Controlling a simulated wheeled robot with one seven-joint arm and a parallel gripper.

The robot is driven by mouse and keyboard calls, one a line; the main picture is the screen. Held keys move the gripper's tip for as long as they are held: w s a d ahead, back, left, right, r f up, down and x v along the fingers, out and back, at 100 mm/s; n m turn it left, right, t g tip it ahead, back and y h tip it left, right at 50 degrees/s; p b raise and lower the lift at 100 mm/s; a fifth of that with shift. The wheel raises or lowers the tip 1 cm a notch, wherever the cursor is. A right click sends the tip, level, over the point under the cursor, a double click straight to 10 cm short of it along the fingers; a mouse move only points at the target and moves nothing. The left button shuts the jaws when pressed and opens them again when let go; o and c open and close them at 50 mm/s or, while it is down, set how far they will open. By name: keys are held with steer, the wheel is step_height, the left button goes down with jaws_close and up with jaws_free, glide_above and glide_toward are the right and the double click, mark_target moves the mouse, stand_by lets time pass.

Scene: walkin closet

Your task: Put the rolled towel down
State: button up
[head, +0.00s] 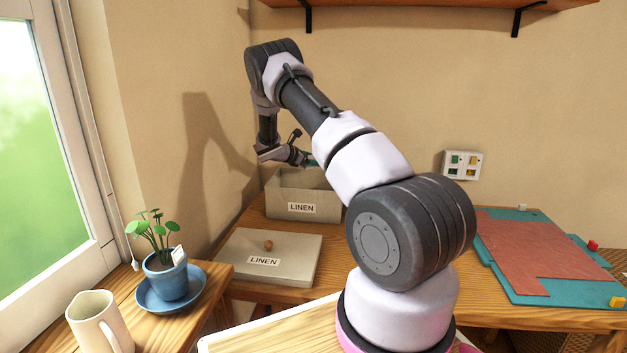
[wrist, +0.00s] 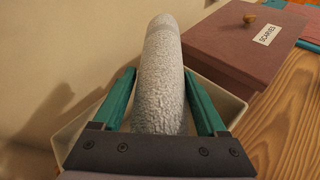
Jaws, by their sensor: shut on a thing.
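A grey, rough-textured rolled towel (wrist: 163,75) lies between the green fingers of my gripper (wrist: 160,85) in the wrist view. The gripper is shut on it, and the towel points away from the wrist. Below it shows the pale rim of an open box (wrist: 237,104). In the head view my gripper (head: 305,161) is just above the open grey box labelled LINEN (head: 290,208). The towel cannot be made out there, and the inside of the box is mostly hidden.
A lid labelled LINEN (head: 285,248) with a round knob lies in front of the box. A closed mauve SCARVES box (wrist: 235,48) stands beside it. A potted plant (head: 168,272), a cream jug (head: 97,322) and a teal mat (head: 515,285) are nearby.

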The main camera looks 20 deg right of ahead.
steer(key=shift+f, duration=2.55)
steer(key=shift+f, duration=0.55)
steer(key=o, duration=1.3)
